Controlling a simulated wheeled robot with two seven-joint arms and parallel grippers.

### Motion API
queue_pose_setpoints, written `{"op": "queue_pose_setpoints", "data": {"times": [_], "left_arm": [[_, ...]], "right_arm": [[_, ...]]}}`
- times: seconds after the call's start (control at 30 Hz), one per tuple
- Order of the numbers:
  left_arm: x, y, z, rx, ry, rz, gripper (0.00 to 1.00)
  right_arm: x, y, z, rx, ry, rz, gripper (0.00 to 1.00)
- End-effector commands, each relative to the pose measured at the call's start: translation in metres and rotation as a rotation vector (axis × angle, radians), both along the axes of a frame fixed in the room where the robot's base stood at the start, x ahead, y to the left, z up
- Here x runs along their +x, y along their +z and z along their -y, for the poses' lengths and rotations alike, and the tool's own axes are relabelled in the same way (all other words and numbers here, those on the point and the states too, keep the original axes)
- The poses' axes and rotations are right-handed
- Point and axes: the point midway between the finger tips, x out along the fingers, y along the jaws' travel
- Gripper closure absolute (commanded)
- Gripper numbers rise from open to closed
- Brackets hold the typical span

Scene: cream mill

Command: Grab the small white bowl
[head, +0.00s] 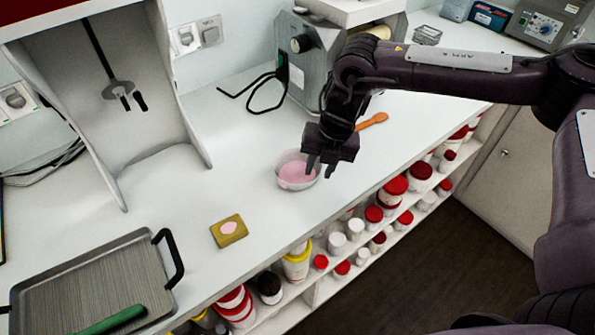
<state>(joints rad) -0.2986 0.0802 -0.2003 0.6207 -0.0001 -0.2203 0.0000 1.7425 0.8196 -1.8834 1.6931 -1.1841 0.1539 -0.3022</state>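A small whitish bowl (284,182) with pink contents stands upright on the white counter in the head view, near the counter's front edge. My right gripper (321,168) points down at the bowl's right side. Its two fingers are apart, one over the bowl's inside and the other just right of the rim. The gripper hides part of the bowl's upper right rim. I cannot tell whether the fingers touch the bowl. My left gripper is not in view.
An orange spoon-like utensil (373,121) lies behind the gripper. A yellow-brown block with a pink spot (229,231) and a grey tray (95,275) with a green-handled item are to the left. A grey machine (310,65) stands behind. Shelves of jars (395,188) run below the front edge.

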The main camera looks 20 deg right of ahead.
Motion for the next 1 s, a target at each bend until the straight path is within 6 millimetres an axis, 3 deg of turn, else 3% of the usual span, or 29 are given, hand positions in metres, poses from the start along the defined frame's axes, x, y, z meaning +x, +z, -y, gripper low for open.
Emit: {"op": "queue_pose_setpoints", "data": {"times": [0.03, 0.27, 0.77, 1.0], "left_arm": [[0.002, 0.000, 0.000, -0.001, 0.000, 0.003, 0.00], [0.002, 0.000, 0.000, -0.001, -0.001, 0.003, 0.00], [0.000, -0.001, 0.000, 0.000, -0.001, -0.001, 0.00], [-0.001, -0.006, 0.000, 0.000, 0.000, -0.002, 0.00]], "right_arm": [[0.000, 0.000, 0.000, 0.000, 0.000, 0.000, 0.70], [0.000, 0.000, 0.000, 0.000, 0.000, 0.000, 1.00], [0.000, 0.003, 0.000, -0.001, 0.000, -0.001, 1.00], [0.001, 0.031, 0.000, 0.002, 0.000, 0.004, 1.00]]}}
